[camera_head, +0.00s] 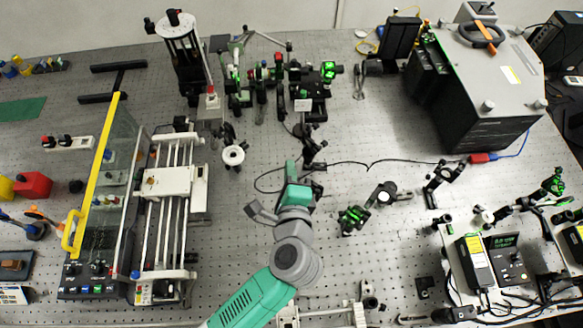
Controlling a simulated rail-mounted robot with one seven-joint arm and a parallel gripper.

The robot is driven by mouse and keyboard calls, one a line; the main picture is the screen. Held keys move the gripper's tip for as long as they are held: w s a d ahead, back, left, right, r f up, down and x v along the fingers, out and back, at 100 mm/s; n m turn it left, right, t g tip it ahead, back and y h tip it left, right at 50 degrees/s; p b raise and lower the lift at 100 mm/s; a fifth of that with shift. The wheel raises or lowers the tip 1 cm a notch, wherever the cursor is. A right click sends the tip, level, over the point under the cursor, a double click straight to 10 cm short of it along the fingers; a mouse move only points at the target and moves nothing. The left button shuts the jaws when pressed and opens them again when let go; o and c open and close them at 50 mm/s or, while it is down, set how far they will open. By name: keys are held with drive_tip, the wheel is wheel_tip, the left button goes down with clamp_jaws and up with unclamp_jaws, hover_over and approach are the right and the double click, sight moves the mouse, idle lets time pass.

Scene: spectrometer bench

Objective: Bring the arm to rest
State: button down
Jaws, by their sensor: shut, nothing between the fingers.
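My green and grey arm reaches up from the bottom edge over the bench (225,262). Its wrist end is above the middle of the bench. My gripper (257,211) shows as a small grey part on the left side of the wrist. It is shut and empty, and apart from the nearby equipment. Its fingertips are small and hard to make out.
A glass-fronted frame with a yellow edge (103,150) and a white rail stage (167,181) stand left. Posts and optics (307,92) stand behind. A black and grey box (482,85) is back right. Small mounts (353,217) stand right of my wrist.

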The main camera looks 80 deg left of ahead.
idle(0.3)
drive_tip(key=w+d+r+n+t+h, duration=0.2)
drive_tip(key=w+d+r+t, duration=0.45)
drive_tip(key=w+r, duration=0.45)
drive_tip(key=w+d+r+n+t+h, duration=0.25)
drive_tip(key=w+d+r+t, duration=0.5)
drive_tip(key=r, duration=0.55)
drive_tip(key=s+d+r+t+h, duration=0.1)
drive_tip(key=d+r+t+h, duration=0.8)
drive_tip(key=d+r, duration=1.2)
wheel_tip(320, 180, up, 19)
drive_tip(key=h+p, duration=0.1)
drive_tip(key=p, duration=1.4)
drive_tip(key=shift+s+a+f+p, duration=0.2)
drive_tip(key=shift+s+a+p, duration=0.05)
drive_tip(key=shift+s+p, duration=0.15)
drive_tip(key=shift+n+g+h, duration=0.25)
drive_tip(key=shift+g, duration=0.05)
